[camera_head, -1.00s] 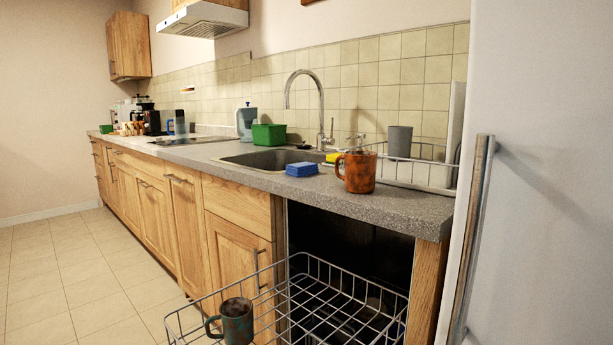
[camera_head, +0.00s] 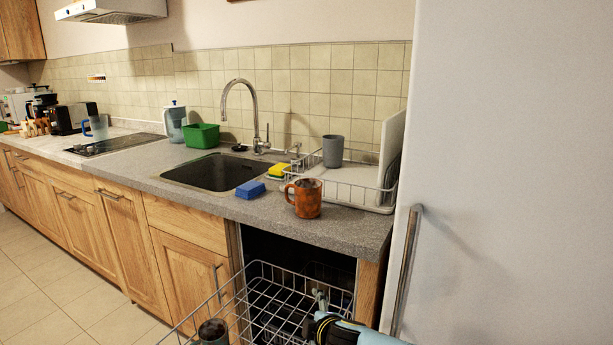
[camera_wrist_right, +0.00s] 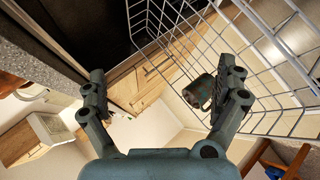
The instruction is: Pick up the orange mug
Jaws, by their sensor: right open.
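The orange mug (camera_head: 306,198) stands upright on the grey counter, right of the sink near the front edge, its handle toward the left. My right gripper (camera_head: 322,302) shows at the bottom of the head view, in front of the wire dishwasher rack and below the counter, apart from the mug. In the right wrist view my right gripper (camera_wrist_right: 168,88) is open with nothing between its fingers. A dark teal mug (camera_wrist_right: 199,92) shows beyond its right finger, by the rack; it also shows in the head view (camera_head: 212,332). My left gripper is not in view.
The pulled-out wire rack (camera_head: 262,318) lies below the counter (camera_head: 345,222). A blue sponge (camera_head: 250,190) sits left of the orange mug, and a dish rack (camera_head: 350,190) with a grey cup (camera_head: 333,151) stands behind it. The fridge (camera_head: 500,170) bounds the right side.

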